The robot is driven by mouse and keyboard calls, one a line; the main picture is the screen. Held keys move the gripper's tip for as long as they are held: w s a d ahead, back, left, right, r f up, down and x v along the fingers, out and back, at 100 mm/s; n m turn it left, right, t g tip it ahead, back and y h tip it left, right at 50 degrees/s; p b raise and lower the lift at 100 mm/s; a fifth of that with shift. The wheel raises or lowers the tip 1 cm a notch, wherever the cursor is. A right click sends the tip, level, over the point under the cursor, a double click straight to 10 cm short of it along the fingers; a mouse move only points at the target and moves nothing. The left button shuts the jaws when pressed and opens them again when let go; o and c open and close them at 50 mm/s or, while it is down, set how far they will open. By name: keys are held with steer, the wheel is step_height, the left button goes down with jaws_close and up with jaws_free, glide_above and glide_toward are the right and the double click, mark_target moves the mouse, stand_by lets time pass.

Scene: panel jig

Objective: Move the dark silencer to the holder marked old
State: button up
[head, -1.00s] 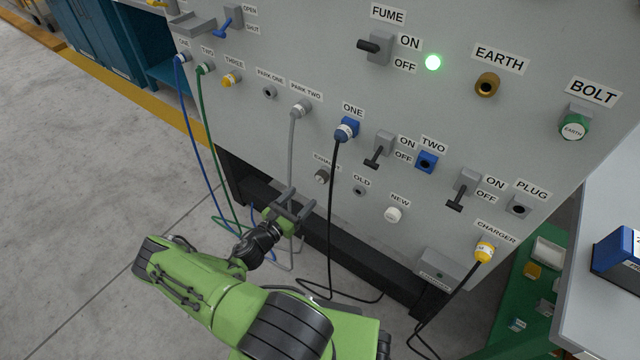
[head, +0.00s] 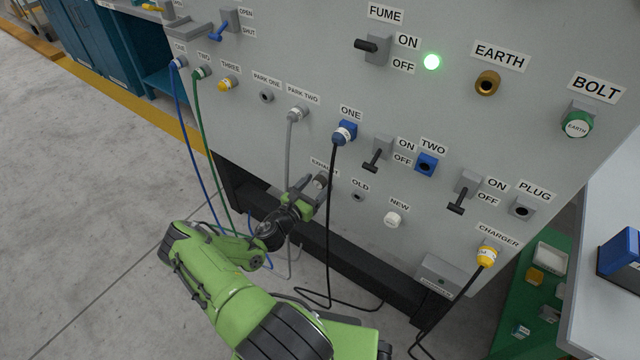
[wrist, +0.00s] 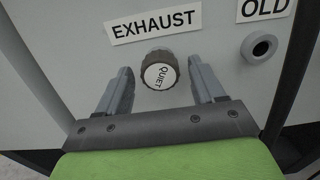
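The dark silencer (wrist: 160,72), a dark ribbed ring with a white face reading QUIET, sits in the panel under the EXHAUST label. It also shows in the head view (head: 320,180). My gripper (wrist: 161,88) is open, with its two fingers on either side of and a little short of the silencer; no contact shows. In the head view my gripper (head: 308,190) is close to the panel at EXHAUST. The old holder (wrist: 259,47), an empty grey socket under the OLD label, is to the right; it shows in the head view too (head: 358,196).
A white silencer (head: 393,219) sits under NEW. A black cable (head: 331,215) hangs from blue socket ONE, just right of my gripper. A grey hose (head: 288,155) hangs from PARK TWO on the left. Switches and plugs fill the panel above.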

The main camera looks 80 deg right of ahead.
steer(key=c, duration=1.2)
steer(key=n, duration=1)
steer(key=shift+n+p, duration=0.3)
steer(key=shift+n, duration=0.7)
steer(key=n+p, duration=0.1)
steer(key=n, duration=0.3)
steer(key=shift+n+p, duration=0.3)
steer(key=shift+n, duration=0.7)
